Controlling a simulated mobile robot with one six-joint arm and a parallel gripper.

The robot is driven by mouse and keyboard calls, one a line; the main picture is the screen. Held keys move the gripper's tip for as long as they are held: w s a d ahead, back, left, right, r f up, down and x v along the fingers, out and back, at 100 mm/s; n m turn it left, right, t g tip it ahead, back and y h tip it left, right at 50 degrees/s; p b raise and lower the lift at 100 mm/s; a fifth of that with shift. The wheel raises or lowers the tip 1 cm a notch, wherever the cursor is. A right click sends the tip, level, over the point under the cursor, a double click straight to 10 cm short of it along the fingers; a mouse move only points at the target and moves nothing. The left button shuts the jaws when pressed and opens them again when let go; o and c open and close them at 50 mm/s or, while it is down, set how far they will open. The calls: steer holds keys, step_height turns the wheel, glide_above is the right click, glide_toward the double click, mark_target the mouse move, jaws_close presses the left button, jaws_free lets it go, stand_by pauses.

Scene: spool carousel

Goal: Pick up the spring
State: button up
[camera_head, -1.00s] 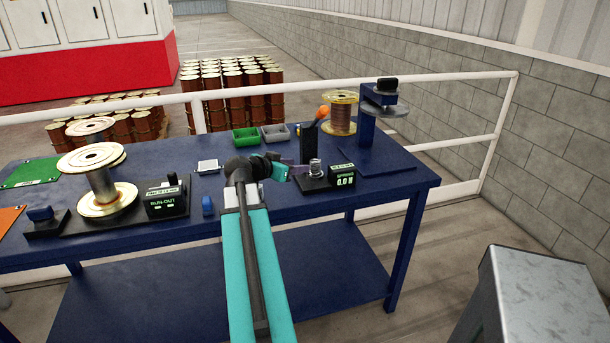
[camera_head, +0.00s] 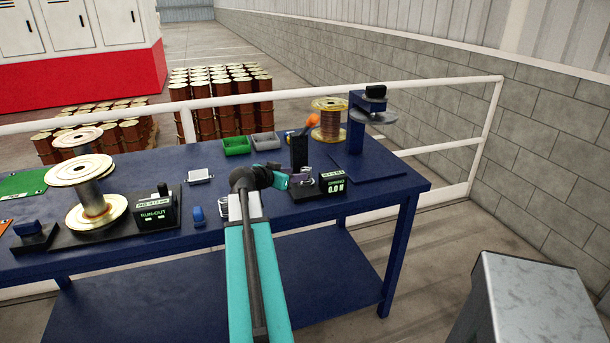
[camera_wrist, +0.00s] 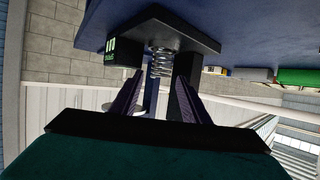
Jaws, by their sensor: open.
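The spring (camera_wrist: 160,62) is a silver coil standing on a dark base plate (camera_wrist: 185,32), beside a small display box (camera_head: 332,181) with green text. My gripper (camera_wrist: 160,76) is open, its two dark fingers showing on either side of the spring in the wrist view, which is turned upside down. The spring's free end shows between the fingertips; I cannot tell how deep it sits between them. In the head view, my gripper (camera_head: 300,177) is at the spring's station and largely hides the spring.
A dark post (camera_head: 299,152) stands right behind the spring. Green (camera_head: 236,146) and grey bins (camera_head: 265,140), a copper spool (camera_head: 329,120) and a blue press stand (camera_head: 357,125) are farther back. The blue table's (camera_head: 385,185) front right corner is clear.

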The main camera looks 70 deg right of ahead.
mark_target(302, 172)
steer(key=shift+x, duration=1.6)
steer(key=shift+d+p, duration=0.1)
steer(key=shift+p, duration=0.25)
steer(key=shift+s+d+f+p, duration=0.15)
steer(key=shift+d+p, duration=0.2)
steer(key=shift+d, duration=0.2)
steer(key=p+x, duration=0.1)
steer(key=x, duration=0.1)
steer(key=shift+d, duration=0.35)
steer(key=shift+s+d+f+p, duration=0.15)
steer(key=shift+d+f+p, duration=0.2)
steer(key=shift+d, duration=0.2)
